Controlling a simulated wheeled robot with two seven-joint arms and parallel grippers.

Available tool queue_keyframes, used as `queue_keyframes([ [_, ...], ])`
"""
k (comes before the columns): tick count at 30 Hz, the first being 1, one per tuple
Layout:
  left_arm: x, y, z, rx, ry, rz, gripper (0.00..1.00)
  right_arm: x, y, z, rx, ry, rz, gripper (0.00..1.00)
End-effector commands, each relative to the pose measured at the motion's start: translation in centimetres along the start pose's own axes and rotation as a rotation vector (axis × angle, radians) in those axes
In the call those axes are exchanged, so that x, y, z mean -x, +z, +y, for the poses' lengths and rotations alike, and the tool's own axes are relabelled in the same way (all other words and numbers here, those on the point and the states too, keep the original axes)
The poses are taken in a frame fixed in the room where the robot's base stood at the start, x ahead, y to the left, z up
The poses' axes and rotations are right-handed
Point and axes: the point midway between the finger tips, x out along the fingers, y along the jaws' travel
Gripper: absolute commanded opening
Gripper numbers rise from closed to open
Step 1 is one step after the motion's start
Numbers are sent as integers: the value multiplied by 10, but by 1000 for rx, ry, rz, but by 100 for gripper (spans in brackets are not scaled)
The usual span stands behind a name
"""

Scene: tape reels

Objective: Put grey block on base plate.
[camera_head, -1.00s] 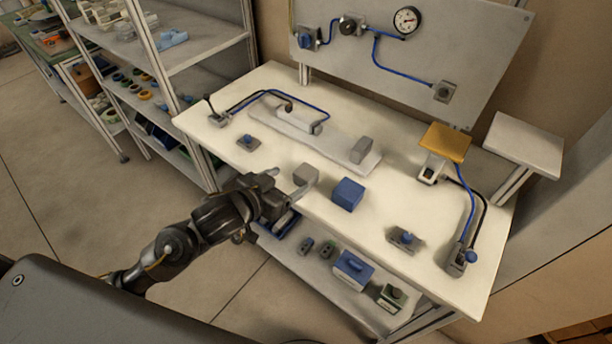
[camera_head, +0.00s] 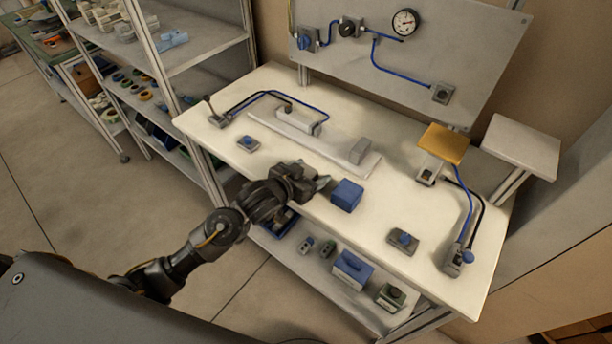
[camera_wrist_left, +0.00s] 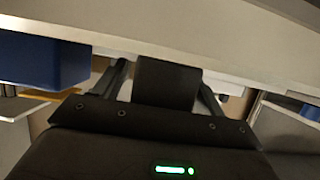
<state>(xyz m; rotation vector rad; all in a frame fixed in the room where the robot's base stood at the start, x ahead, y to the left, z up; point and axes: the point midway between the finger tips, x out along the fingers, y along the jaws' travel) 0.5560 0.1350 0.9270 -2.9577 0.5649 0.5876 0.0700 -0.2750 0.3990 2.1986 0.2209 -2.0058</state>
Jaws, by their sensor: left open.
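The base plate (camera_head: 325,147) is a long pale plate lying on the white table. A grey upright piece (camera_head: 360,151) stands at its right end, and a low handle-like part sits toward its left. My left gripper (camera_head: 322,183) is open at the table's front edge, left of a blue block (camera_head: 346,195). The loose grey block is hidden behind this gripper in the head view. In the left wrist view the fingers (camera_wrist_left: 165,90) stand apart with a dark block-like shape between them; I cannot tell whether it is the grey block. My right gripper is not in view.
A small blue-knobbed fitting (camera_head: 248,144) lies left of the gripper, another (camera_head: 403,241) at the right front. A yellow pad (camera_head: 444,142) stands at the right. Cables run near both table ends. The gauge panel (camera_head: 470,50) rises behind.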

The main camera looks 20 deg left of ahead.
Motion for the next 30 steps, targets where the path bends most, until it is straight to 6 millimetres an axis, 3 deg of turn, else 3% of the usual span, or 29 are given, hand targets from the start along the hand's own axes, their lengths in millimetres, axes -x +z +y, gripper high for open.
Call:
queue_keyframes([
  [6,0,0,0,-1,0,-1,68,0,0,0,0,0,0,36],
  [18,0,0,0,-1,0,0,16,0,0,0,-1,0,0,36],
  [30,3,-9,0,-2,1,2,16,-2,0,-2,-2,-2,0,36],
])
